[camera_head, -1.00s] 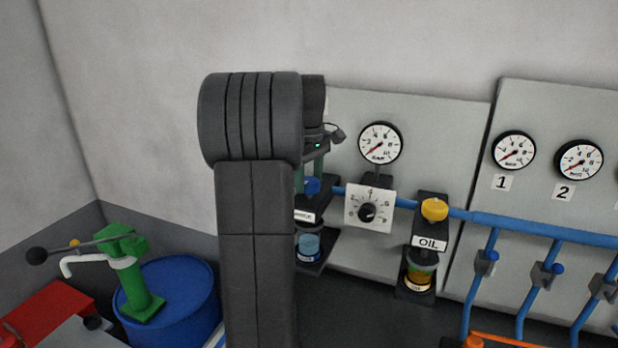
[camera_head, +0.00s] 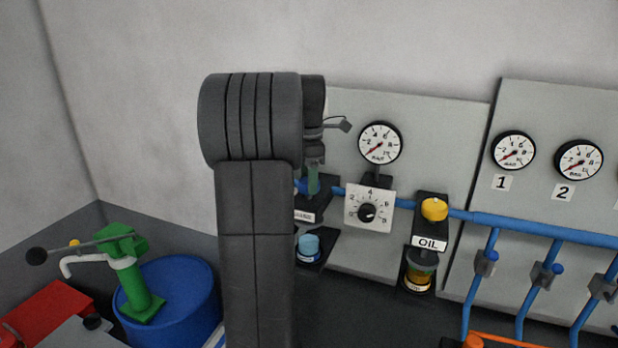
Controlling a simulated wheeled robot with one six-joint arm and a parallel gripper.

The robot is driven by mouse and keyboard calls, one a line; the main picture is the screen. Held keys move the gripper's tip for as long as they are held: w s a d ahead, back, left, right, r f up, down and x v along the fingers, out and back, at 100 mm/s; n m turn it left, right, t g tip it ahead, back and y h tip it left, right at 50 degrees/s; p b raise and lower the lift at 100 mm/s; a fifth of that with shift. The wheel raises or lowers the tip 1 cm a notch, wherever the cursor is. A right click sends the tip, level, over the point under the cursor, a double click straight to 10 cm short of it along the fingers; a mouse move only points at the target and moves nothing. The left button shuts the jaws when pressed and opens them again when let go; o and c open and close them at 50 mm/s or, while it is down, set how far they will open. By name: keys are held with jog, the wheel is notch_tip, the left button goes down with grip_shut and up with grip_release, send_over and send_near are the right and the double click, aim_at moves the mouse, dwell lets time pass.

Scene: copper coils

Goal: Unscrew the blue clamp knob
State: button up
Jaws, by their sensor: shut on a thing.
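My gripper (camera_head: 314,182) points down at the left filter unit on the grey panel, partly hidden behind my own dark arm. Its fingers show edge-on, one in front of the other, at the top of the unit. They are shut on the blue clamp knob, which is mostly hidden behind the fingers and the arm. Below the fingers is a dark bracket with a white label (camera_head: 304,216). A light blue bowl (camera_head: 309,244) stands under it.
A dial with a black knob (camera_head: 367,212) and a gauge (camera_head: 380,143) are just right. Further right are the OIL unit with its yellow knob (camera_head: 434,209) and a blue pipe (camera_head: 545,230). A blue drum (camera_head: 185,295) with a green pump (camera_head: 135,270) stands lower left.

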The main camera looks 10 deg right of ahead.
jog(key=n, duration=0.4)
jog(key=shift+n, duration=0.3)
jog(key=n, duration=0.4)
jog(key=shift+w+n, duration=0.1)
jog(key=shift+n, duration=0.2)
jog(key=o, duration=1)
notch_tip(320, 180, up, 14)
jog(key=shift+f, duration=0.1)
jog(key=shift+f, duration=0.1)
